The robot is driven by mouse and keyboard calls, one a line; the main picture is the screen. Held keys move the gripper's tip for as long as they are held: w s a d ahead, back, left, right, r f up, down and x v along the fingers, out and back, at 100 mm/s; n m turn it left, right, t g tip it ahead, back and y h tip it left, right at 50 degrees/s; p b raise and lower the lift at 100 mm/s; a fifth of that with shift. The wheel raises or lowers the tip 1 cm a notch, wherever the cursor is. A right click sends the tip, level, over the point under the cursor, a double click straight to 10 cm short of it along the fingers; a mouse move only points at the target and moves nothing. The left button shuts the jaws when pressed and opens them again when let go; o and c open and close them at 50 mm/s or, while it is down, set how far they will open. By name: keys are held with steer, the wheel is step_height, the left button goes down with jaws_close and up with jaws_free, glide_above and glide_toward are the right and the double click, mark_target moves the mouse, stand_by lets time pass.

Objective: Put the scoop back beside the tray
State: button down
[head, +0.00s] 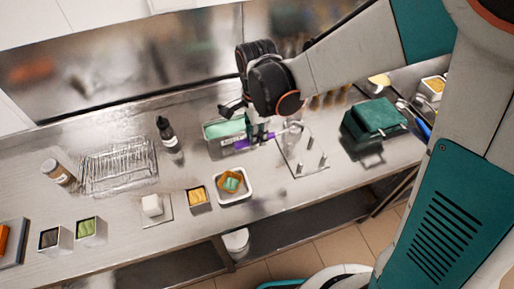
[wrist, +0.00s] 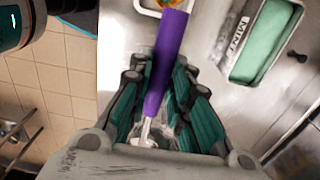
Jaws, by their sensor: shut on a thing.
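The scoop has a purple handle (head: 258,139) and a pale, shiny end (head: 291,128) that points right in the head view. My gripper (head: 262,128) is shut on the scoop, and it holds the purple handle (wrist: 165,65) between its fingers (wrist: 160,95) in the wrist view. A steel tray with green contents (head: 207,134) and a label stands just left of the gripper; it also shows in the wrist view (wrist: 229,72). I cannot tell whether the scoop touches the counter. A thin plate with upright pegs (head: 294,169) lies right of the tray, under the scoop's pale end.
A small white tray (head: 249,193) holds orange and green pieces near the counter's front edge. A dark bottle (head: 168,137) and a wire rack (head: 118,165) stand left. A green box (head: 374,118) stands right. Bare counter (head: 270,205) lies along the front.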

step_height(320, 180, down, 14)
steer(key=b, duration=0.8)
steer(key=shift+f, duration=0.25)
steer(key=shift+f+b, duration=0.1)
steer(key=shift+b, duration=0.25)
steer(key=shift+f+b, duration=0.35)
steer(key=shift+f, duration=0.2)
steer(key=c, duration=1.5)
jaws_free()
steer(key=shift+r, duration=0.1)
steer(key=shift+r+p, duration=0.35)
steer(key=shift+r, duration=0.1)
step_height(320, 180, up, 12)
steer(key=p, duration=0.2)
steer(key=shift+r+p, duration=0.15)
steer(key=shift+p, duration=0.25)
